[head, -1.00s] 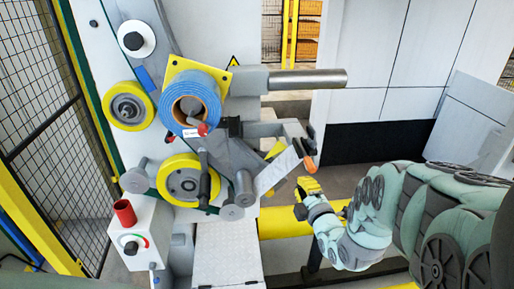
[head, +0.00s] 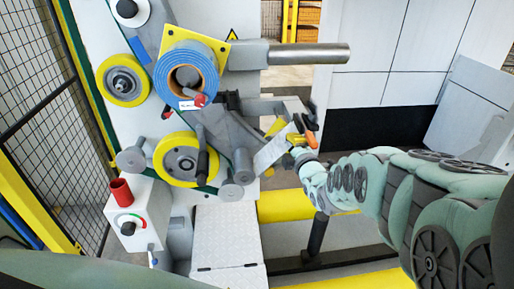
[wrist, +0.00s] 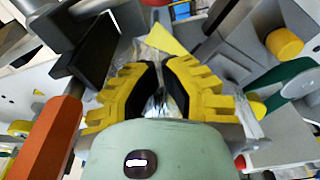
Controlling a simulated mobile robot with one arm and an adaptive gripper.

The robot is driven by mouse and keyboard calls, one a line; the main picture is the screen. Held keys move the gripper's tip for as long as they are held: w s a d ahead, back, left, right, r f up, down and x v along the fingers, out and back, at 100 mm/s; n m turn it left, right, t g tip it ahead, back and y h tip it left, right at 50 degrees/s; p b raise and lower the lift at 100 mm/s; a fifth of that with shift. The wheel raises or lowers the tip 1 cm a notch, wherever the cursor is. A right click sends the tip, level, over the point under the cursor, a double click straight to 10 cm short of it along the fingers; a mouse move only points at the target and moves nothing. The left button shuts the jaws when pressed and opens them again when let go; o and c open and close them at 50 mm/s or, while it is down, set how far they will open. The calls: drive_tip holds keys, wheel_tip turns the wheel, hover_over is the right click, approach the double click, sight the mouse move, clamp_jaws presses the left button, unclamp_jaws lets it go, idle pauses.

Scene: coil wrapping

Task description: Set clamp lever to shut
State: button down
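A lever with an orange handle (head: 309,130), which looks like the clamp lever, stands at the right end of the machine's grey arm. In the wrist view its orange handle (wrist: 48,135) is large at the left, beside my gripper and apart from its fingers. My gripper (head: 298,139) has yellow fingers and is close to the handle, over the film's free end. In the wrist view my gripper (wrist: 161,68) shows a gap between its dark pads. A strip of clear film (head: 270,151) hangs by the fingers and shows through the gap. I cannot tell whether they touch it.
A blue roll (head: 187,76) with a red-tipped lever (head: 198,101) sits left of the arm. A grey bar (head: 310,56) juts out above. A yellow wheel (head: 180,160) and a control box (head: 139,213) with a red cup are at left. A yellow beam (head: 285,205) runs below.

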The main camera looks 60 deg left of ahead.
drive_tip(key=shift+w+d+f, duration=0.15)
drive_tip(key=shift+w+d, duration=0.5)
drive_tip(key=shift+w, duration=0.15)
drive_tip(key=shift+w+d+f, duration=0.1)
drive_tip(key=shift+w+d, duration=0.55)
drive_tip(key=shift+w, duration=0.1)
drive_tip(key=shift+w+d+f+n, duration=0.15)
drive_tip(key=shift+w+d+n, duration=0.1)
drive_tip(key=shift+w+n, duration=0.45)
drive_tip(key=n, duration=0.1)
drive_tip(key=w+n, duration=0.1)
drive_tip(key=shift+d+f+n+h, duration=0.15)
drive_tip(key=shift+d+n+h, duration=0.15)
drive_tip(key=shift+d, duration=0.1)
drive_tip(key=w+d+r+n+t+h+b, duration=0.1)
drive_tip(key=w+r+n+b, duration=0.3)
drive_tip(key=n, duration=0.7)
drive_tip(key=shift+w+d+r+n+h, duration=0.35)
drive_tip(key=shift+w+d+n+h, duration=0.05)
drive_tip(key=shift+w+d, duration=0.55)
